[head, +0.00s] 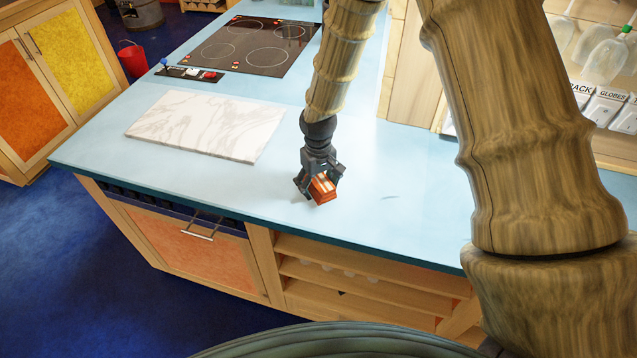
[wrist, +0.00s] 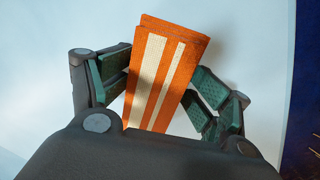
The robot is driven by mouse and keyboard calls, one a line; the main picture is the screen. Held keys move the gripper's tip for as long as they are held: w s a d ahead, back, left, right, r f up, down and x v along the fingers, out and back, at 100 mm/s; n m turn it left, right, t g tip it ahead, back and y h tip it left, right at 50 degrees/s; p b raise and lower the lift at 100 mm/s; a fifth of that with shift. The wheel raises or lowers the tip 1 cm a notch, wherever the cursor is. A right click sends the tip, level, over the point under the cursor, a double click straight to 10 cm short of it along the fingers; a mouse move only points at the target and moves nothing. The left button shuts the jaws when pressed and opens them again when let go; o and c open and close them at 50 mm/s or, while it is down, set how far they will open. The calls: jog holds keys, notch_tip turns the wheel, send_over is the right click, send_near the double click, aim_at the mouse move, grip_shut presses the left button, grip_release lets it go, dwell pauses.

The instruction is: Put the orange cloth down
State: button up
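The orange cloth (head: 323,188) is a small folded block with pale stripes. My gripper (head: 319,181) is shut on it, over the light blue countertop (head: 400,160) near its front edge. In the wrist view the cloth (wrist: 163,72) sits tilted between the green finger pads of my gripper (wrist: 160,88), which meet its two sides. Its near end is hidden behind the gripper body. A small grey mark, perhaps a shadow, shows on the counter to the right. I cannot tell for sure whether the cloth touches the counter.
A white marble board (head: 205,125) lies to the left on the counter, with a black cooktop (head: 255,46) behind it. The counter around the gripper is clear. Open wooden shelves (head: 365,285) are below the front edge. Utensils and packets (head: 605,105) hang at the right.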

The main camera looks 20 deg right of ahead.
aim_at(319, 180)
jog(key=shift+r, duration=0.1)
dwell(0.6)
jog(key=shift+w+r, duration=0.1)
jog(key=shift+r, duration=0.45)
notch_tip(319, 180, up, 12)
jog(key=b, duration=0.3)
jog(key=shift+f, duration=0.1)
